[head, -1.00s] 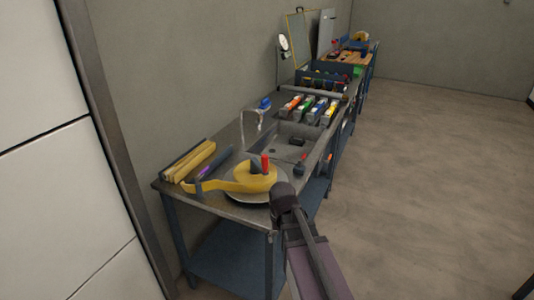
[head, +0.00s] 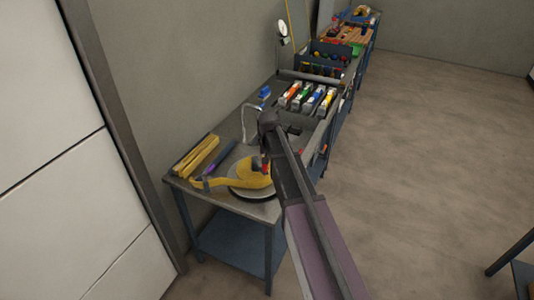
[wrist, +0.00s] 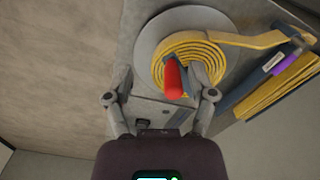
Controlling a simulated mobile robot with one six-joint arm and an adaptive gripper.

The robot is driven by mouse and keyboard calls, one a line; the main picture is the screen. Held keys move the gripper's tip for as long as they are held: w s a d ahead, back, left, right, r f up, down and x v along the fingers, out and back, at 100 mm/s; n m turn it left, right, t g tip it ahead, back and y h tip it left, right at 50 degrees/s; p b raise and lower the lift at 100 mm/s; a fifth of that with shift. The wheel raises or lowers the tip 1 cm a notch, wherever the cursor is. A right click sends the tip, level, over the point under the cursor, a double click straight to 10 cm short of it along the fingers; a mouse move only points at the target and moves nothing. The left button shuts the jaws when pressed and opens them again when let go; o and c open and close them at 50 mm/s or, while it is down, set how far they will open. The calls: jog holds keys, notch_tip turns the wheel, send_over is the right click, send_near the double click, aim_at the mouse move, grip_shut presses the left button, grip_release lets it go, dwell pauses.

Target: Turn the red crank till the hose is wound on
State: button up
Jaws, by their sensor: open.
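The red crank grip (wrist: 172,76) stands up from the hose reel and also shows in the head view (head: 264,167). The yellow flat hose (wrist: 184,46) lies coiled around the reel's middle, on a round grey disc (wrist: 146,40). Its loose end runs off across the bench, to the left in the head view (head: 222,182). My gripper (wrist: 160,78) is open above the reel, pointing down. In the wrist view the red grip appears between its two fingers, without clear contact. In the head view my arm partly hides the reel.
The grey bench (head: 262,211) carries yellow bars (head: 197,153) and a dark tool with a purple band (wrist: 286,57) beside the hose end. A tap (head: 249,122) and coloured items (head: 310,98) stand farther back.

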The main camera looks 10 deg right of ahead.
notch_tip(320, 180, up, 8)
jog(key=p, duration=0.6)
send_over(267, 172)
jog(key=w, duration=0.1)
jog(key=shift+a+f+m, duration=0.25)
jog(key=shift+a+m, duration=0.1)
jog(key=shift+m, duration=0.05)
jog(key=shift+f, duration=0.1)
notch_tip(267, 172, down, 14)
jog(key=b, duration=1.4)
jog(key=shift+r, duration=0.2)
grip_shut()
jog(key=shift+d, duration=0.35)
jog(key=shift+a, duration=0.35)
